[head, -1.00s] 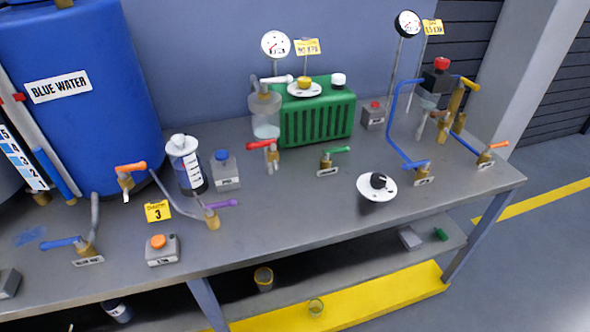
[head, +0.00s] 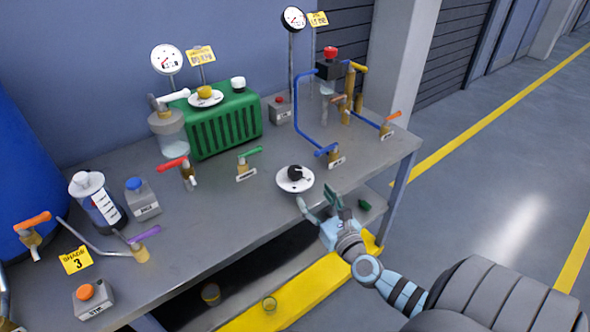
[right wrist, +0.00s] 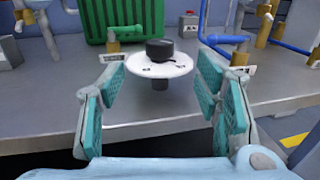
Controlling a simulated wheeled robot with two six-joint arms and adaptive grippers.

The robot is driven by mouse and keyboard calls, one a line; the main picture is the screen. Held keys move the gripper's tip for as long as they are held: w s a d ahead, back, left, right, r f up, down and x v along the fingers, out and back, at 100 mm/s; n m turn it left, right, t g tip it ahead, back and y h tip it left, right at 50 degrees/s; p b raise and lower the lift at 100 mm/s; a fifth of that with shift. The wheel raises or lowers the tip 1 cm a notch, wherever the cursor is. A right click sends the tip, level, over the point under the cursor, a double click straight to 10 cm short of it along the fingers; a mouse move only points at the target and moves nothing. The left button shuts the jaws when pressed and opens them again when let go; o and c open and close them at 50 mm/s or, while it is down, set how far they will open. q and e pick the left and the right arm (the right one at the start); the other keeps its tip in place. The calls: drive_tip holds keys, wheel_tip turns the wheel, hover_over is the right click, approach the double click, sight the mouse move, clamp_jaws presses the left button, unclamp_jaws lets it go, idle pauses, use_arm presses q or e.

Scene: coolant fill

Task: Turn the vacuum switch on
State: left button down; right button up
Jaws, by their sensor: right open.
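A black rotary knob (head: 295,173) sits on a round white dial plate (head: 284,184) near the front edge of the bench; its markings are too small to read. I cannot tell from lettering whether this is the vacuum switch. My right gripper (head: 318,197) is open and empty, just in front of the dial, at the bench edge. In the right wrist view the knob (right wrist: 159,50) and plate (right wrist: 133,66) lie ahead, between the two spread fingers (right wrist: 160,92), with a gap between them and the fingers. My left gripper is not in view.
A green-handled valve (head: 246,165) stands left of the dial and a blue-handled valve (head: 331,156) right of it. A green ribbed unit (head: 228,122) and gauges (head: 166,59) stand behind. Bare bench top (head: 222,215) lies at the left front. A yellow lower shelf (head: 300,290) runs below.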

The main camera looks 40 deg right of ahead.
sight(298, 175)
drive_tip(key=b+x, duration=0.1)
drive_tip(key=x, duration=1.1)
drive_tip(key=shift+w+f+b, duration=0.2)
drive_tip(key=shift+w+b, duration=0.15)
drive_tip(key=shift+c, duration=0.3)
drive_tip(key=c, duration=1.1)
